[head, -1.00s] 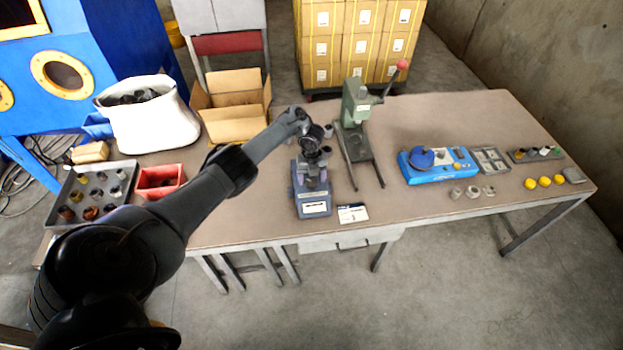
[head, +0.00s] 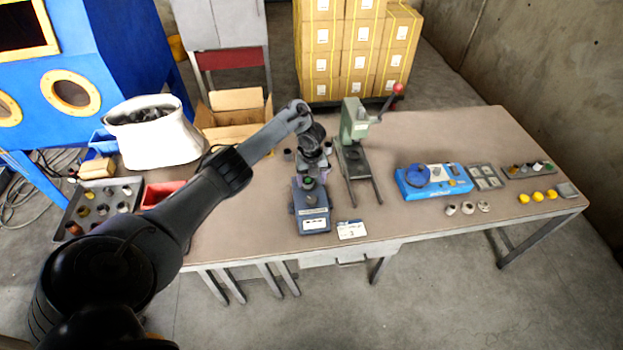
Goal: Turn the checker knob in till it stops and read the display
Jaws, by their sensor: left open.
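The checker (head: 312,224) is a small blue-grey device with a pale label or display on its front face, near the table's front edge. What that face reads is too small to make out. My left arm comes in from the left, and my left gripper (head: 312,170) is open over the back part of the checker. A small greenish round part (head: 308,183) shows on the checker just below the gripper. The checker knob is not clearly distinguishable, and I cannot tell whether the fingers touch it. My right gripper is not in view.
A green press (head: 354,128) with a red-tipped lever stands close right of the checker. A white card (head: 351,230) lies beside it. A blue fixture (head: 434,181) stands further right. A red bin (head: 163,193), grey tray and white sack (head: 158,140) are left. Table between press and fixture is clear.

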